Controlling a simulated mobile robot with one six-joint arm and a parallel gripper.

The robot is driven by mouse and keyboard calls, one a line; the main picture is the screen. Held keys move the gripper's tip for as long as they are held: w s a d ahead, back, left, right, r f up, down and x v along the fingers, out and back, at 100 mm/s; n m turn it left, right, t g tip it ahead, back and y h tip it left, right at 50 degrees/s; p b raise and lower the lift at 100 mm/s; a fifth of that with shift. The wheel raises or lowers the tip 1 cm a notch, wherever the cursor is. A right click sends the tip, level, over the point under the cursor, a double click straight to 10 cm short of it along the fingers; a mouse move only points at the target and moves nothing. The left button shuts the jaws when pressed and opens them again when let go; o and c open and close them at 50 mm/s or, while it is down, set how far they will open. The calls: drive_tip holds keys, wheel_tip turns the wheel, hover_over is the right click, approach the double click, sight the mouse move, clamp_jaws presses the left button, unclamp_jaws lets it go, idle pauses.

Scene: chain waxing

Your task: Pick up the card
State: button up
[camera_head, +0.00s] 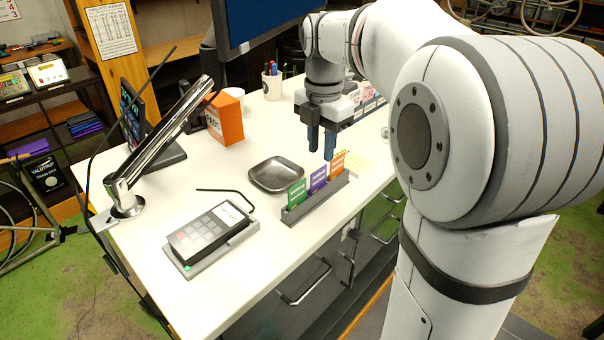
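Three cards stand upright in a grey slotted holder (322,200) near the front edge of the white counter. They are a green card (297,193), a purple card (318,180) and an orange card (337,163). My gripper (321,143) hangs above the counter with its dark blue fingers pointing down, just above and behind the cards. The fingers are apart with nothing seen between them. It touches none of the cards. The lower part of each card is hidden in the holder.
A card terminal (208,232) lies left of the holder, and a metal dish (276,174) sits behind it. The counter's front left is clear.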

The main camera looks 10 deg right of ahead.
sight(319, 171)
drive_tip(key=shift+n, duration=0.3)
drive_tip(key=f, duration=0.2)
drive_tip(key=f+p, duration=0.1)
drive_tip(key=f, duration=0.2)
drive_tip(key=w+f, duration=0.1)
drive_tip(key=f, duration=0.1)
drive_tip(key=shift+f+p, duration=0.35)
drive_tip(key=shift+f, duration=0.05)
drive_tip(key=shift+c, duration=0.4)
clamp_jaws()
